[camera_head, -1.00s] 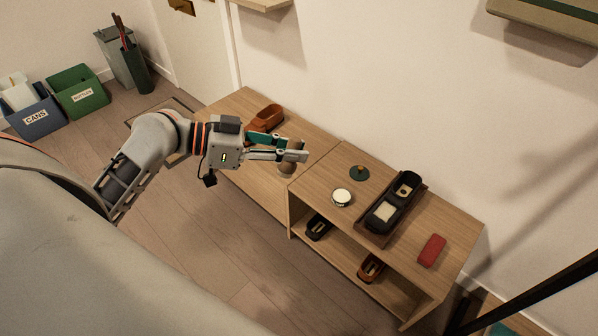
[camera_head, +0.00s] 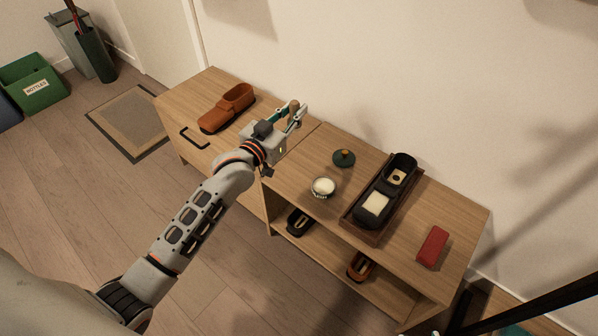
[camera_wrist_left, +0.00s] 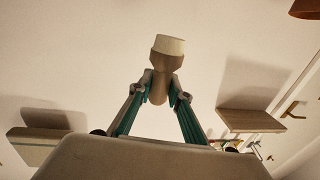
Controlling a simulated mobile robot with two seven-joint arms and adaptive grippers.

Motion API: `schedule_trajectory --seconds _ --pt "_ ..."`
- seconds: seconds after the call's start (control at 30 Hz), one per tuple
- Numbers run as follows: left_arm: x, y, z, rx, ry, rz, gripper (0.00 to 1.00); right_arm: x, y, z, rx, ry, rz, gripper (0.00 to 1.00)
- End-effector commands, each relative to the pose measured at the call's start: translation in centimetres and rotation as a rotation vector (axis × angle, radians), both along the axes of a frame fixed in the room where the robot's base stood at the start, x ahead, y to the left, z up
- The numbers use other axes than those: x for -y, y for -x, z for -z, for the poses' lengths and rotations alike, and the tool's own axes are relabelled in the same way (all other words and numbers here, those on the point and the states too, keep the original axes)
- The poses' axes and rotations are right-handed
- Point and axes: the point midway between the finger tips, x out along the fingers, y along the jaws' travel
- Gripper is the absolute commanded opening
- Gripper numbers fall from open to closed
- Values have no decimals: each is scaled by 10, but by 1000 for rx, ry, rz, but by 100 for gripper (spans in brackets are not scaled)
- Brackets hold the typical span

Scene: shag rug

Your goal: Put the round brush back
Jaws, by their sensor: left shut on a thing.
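My left gripper (camera_head: 293,117) is shut on the round brush (camera_head: 293,106), whose brown wooden end shows between the fingers in the head view. It is held above the wooden cabinet top near the wall. In the left wrist view the brush (camera_wrist_left: 166,60) has a brown wooden body and a pale, wide end pointing away from the fingers (camera_wrist_left: 163,92). A dark tray (camera_head: 349,222) on the right part of the top holds a black container with a pale block and a small round-holed piece. My right gripper is out of view.
An open round tin (camera_head: 322,187) and a dark green lid (camera_head: 343,158) stand left of the tray. A red block (camera_head: 433,246) lies right of it. Wall shelves (camera_wrist_left: 262,120) show in the wrist view.

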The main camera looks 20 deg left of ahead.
Motion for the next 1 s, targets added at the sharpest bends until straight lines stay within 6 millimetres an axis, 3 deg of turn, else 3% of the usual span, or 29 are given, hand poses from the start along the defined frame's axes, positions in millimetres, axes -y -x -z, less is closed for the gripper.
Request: schedule_trajectory --seconds 0.23,0.6,0.7,1.0 --pt "5 -1 51 -7 0 2 0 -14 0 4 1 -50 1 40" --pt "4 1 141 -10 -2 1 0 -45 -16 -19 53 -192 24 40" --pt "4 1 155 -5 -3 1 0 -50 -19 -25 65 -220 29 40" --pt "4 -2 168 4 -1 1 0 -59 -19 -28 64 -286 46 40"
